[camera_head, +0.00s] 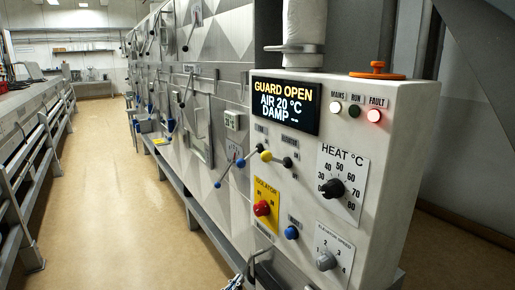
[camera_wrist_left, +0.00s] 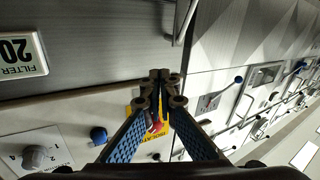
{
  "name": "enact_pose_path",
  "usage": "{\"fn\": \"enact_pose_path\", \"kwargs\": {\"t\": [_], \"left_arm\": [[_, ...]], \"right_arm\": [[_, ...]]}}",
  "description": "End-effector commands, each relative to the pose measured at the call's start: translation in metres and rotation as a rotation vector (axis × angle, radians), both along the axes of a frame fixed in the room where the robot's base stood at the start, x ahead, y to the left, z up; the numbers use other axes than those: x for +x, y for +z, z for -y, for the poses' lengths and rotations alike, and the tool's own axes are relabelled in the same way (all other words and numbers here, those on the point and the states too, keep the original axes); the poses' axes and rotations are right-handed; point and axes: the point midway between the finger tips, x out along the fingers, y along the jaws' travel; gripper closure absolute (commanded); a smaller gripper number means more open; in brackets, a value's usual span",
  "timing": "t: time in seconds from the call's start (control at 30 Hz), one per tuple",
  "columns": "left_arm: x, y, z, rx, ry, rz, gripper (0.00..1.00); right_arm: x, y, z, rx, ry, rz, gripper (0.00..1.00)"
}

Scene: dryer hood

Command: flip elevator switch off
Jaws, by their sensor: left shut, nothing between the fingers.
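The grey control panel (camera_head: 385,130) stands at the right of the head view. Two small ball-ended switches, one yellow (camera_head: 266,156) and one black (camera_head: 287,162), sit under its display. Their labels are too small to read, so I cannot tell which is the elevator switch. The grey elevator speed knob (camera_head: 326,261) is at the panel's lower right. In the left wrist view my left gripper (camera_wrist_left: 166,78) is shut and empty, in front of the yellow isolator plate (camera_wrist_left: 157,153). In the head view only a small part of it (camera_head: 236,282) shows at the bottom edge. My right gripper is not in view.
The panel has a red isolator knob (camera_head: 262,208), a blue knob (camera_head: 291,232) and a black heat knob (camera_head: 332,188). The display (camera_head: 285,104) reads GUARD OPEN. A blue-ended lever (camera_head: 229,174) sticks out at the left. The floor aisle (camera_head: 125,200) is clear.

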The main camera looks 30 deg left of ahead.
Motion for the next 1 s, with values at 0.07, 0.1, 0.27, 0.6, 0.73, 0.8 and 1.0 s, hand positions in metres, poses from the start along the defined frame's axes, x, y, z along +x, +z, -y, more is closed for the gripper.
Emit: {"fn": "enact_pose_path", "kwargs": {"t": [0.07, 0.1, 0.27, 0.6, 0.73, 0.8, 1.0], "left_arm": [[0.012, 0.107, -0.011, 0.021, -0.048, 0.19, 1.0], [0.011, 0.155, -0.013, 0.032, -0.081, 0.277, 1.0], [-0.014, 0.311, -0.001, 0.103, -0.234, 0.544, 1.0], [-0.061, 0.419, 0.031, 0.204, -0.409, 0.712, 1.0], [-0.061, 0.418, 0.031, 0.203, -0.409, 0.712, 1.0], [-0.061, 0.418, 0.031, 0.203, -0.408, 0.711, 1.0], [-0.056, 0.424, 0.033, 0.202, -0.408, 0.713, 1.0]], "right_arm": [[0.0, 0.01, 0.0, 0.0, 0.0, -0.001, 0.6], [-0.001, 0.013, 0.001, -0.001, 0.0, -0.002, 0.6], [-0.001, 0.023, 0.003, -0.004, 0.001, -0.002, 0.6], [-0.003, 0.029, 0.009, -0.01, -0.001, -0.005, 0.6], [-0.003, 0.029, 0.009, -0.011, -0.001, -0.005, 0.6], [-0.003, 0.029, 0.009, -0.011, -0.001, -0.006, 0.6], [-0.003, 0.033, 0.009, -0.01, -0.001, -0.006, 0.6]]}}
